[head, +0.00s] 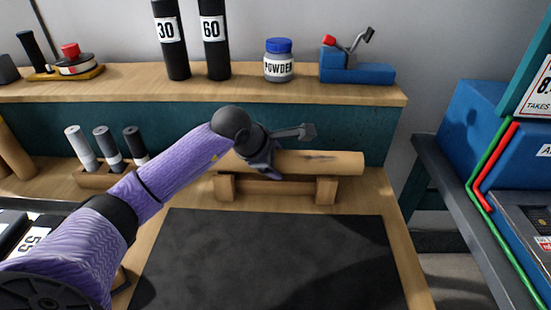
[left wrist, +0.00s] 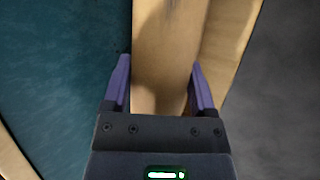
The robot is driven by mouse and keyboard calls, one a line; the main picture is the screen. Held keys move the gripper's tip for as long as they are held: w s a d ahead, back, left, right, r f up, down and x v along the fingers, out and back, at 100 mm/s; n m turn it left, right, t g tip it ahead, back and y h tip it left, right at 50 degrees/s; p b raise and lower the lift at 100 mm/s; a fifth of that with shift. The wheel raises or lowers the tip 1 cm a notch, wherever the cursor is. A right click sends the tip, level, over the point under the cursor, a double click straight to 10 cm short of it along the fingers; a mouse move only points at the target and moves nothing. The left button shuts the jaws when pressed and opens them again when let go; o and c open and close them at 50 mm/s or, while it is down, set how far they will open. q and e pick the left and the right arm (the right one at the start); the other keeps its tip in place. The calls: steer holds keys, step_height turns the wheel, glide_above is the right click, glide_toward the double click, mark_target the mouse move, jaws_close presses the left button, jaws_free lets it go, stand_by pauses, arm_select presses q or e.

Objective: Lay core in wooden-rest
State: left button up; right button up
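The core is a pale wooden roll (head: 325,161) with a dark mark, lying left to right across the top of the wooden-rest (head: 326,190). The rest is a low wooden stand with two end blocks and a bar, at the back of the bench. My left gripper (head: 266,170) is over the left half of the core. In the left wrist view the core (left wrist: 165,55) runs between the two purple fingers (left wrist: 160,88), which sit close against its sides. The gripper hides part of the core and rest in the head view. My right gripper is in neither view.
A dark mat (head: 270,260) lies clear in front of the rest. A holder with several small rolls (head: 108,150) stands to the left. The shelf (head: 290,92) above carries black rolls, a powder jar (head: 279,65) and a blue tool (head: 357,73). A side table (head: 440,175) is right.

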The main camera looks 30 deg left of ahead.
arm_select(q)
steer(key=shift+o, duration=1.6)
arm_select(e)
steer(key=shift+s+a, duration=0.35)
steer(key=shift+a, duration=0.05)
arm_select(q)
steer(key=p+v, duration=0.3)
steer(key=v, duration=0.7)
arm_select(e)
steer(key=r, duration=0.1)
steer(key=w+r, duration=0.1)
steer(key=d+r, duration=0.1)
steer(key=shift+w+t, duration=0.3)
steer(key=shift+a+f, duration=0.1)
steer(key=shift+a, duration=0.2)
